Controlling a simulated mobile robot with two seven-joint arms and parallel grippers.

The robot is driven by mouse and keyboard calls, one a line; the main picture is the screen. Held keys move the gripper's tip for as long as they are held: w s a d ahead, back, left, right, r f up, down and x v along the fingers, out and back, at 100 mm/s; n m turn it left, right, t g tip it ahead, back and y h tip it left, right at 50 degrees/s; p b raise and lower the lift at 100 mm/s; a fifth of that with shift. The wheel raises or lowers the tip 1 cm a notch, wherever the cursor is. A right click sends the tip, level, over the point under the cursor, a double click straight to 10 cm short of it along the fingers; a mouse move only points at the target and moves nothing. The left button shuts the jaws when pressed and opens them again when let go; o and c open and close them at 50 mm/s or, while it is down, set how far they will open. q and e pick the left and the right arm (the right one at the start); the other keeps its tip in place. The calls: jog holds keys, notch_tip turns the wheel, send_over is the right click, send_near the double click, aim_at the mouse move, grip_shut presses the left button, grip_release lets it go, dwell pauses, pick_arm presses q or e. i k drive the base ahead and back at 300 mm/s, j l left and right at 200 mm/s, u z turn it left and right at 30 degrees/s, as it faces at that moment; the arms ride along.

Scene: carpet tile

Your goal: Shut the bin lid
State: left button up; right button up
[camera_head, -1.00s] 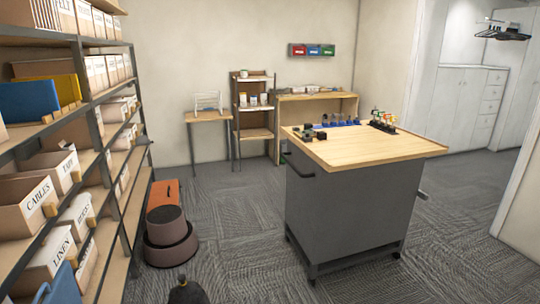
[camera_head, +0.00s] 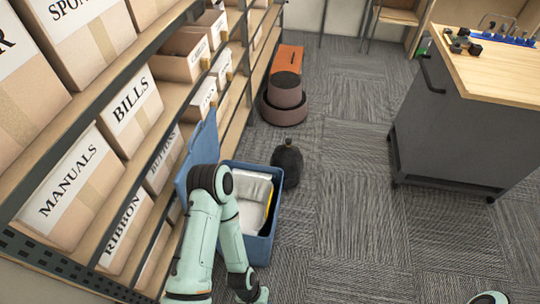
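A blue bin (camera_head: 263,250) stands on the carpet beside the shelf in the head view. Its blue lid (camera_head: 203,143) is open, raised on the shelf side. A white item (camera_head: 254,195) shows inside the bin, with a bit of yellow beside it. My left arm comes in from the bottom and bends in front of the bin and lid, hiding part of both. Its forearm runs back down to the bottom edge, and I see no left gripper fingers. Only a small piece of my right arm shows at the bottom right, without its gripper.
A shelf with labelled boxes (camera_head: 131,107) lines the left. A dark round-bodied object (camera_head: 287,166) stands just beyond the bin, with rounded brown items (camera_head: 284,104) farther back. A wood-topped grey cart (camera_head: 440,140) stands right. Carpet between bin and cart is clear.

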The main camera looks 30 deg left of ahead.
aim_at(205, 147)
jog(key=i, duration=0.3)
jog(key=i+u, duration=0.2)
jog(key=u, duration=1.9)
